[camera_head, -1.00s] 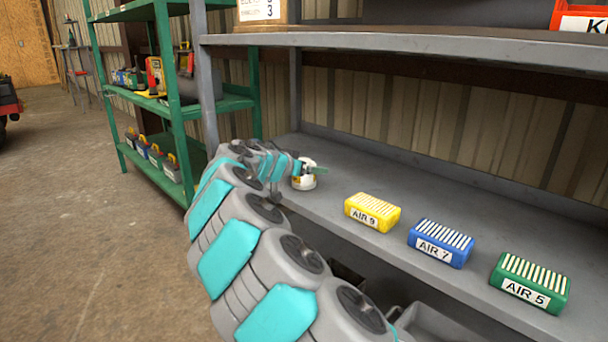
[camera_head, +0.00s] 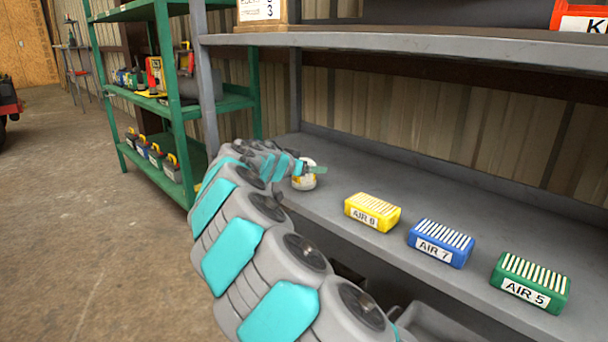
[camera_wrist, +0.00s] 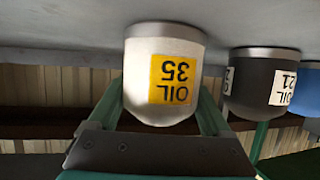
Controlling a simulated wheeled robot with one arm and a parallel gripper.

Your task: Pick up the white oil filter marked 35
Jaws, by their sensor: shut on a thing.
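The white oil filter (camera_wrist: 140,75) has a yellow label reading OIL 35, upside down in the wrist view. My gripper (camera_wrist: 161,92) is shut on it, with one green finger against each side. The filter's metal-rimmed end is at the grey shelf surface; I cannot tell whether it touches or is slightly clear. In the head view the white filter (camera_head: 304,183) shows at the left end of the grey shelf, partly covered by my gripper (camera_head: 311,170).
Yellow AIR 9 (camera_head: 372,211), blue AIR 7 (camera_head: 440,243) and green AIR 5 (camera_head: 530,283) boxes line the grey shelf (camera_head: 420,185). An upper shelf (camera_head: 420,41) hangs above.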

